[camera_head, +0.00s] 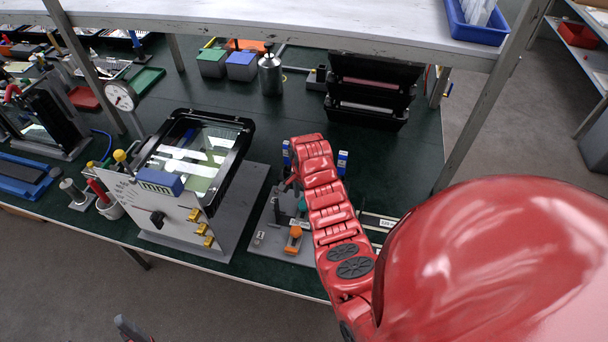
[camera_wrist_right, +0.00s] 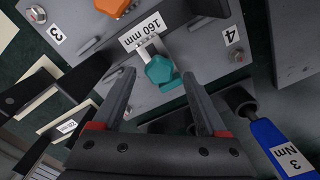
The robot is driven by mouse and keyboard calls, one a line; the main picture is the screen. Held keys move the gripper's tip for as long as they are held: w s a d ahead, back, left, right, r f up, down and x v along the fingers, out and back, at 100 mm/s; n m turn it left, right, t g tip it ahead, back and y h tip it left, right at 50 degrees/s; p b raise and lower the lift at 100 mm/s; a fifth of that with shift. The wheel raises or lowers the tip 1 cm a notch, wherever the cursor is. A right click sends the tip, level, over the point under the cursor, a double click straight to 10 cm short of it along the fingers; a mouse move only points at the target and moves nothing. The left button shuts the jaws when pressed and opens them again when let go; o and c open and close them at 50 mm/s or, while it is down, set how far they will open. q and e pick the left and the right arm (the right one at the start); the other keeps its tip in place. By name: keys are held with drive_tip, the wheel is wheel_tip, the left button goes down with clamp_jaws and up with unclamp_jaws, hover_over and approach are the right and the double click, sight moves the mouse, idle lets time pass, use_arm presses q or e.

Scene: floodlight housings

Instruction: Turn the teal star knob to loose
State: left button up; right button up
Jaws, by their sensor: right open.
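The teal star knob (camera_wrist_right: 162,73) sits on a grey plate (camera_wrist_right: 185,35) beside a "160 mm" label in the right wrist view. My right gripper (camera_wrist_right: 158,80) is open, with one finger on each side of the knob and gaps between. Contact is not visible. In the head view my red right arm reaches over the grey fixture (camera_head: 268,238) and largely hides the gripper and knob. A grey tip at the bottom edge looks like part of my left gripper (camera_head: 130,329); its jaws are not clear.
An orange knob (camera_head: 295,231) is on the same fixture and also shows in the wrist view (camera_wrist_right: 115,5). A blue "3 Nm" tool (camera_wrist_right: 285,148) lies close by the right finger. A floodlight housing on a panel (camera_head: 175,215) stands left. A shelf (camera_head: 300,22) overhangs the bench.

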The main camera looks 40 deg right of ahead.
drive_tip(key=shift+f, duration=0.85)
clamp_jaws()
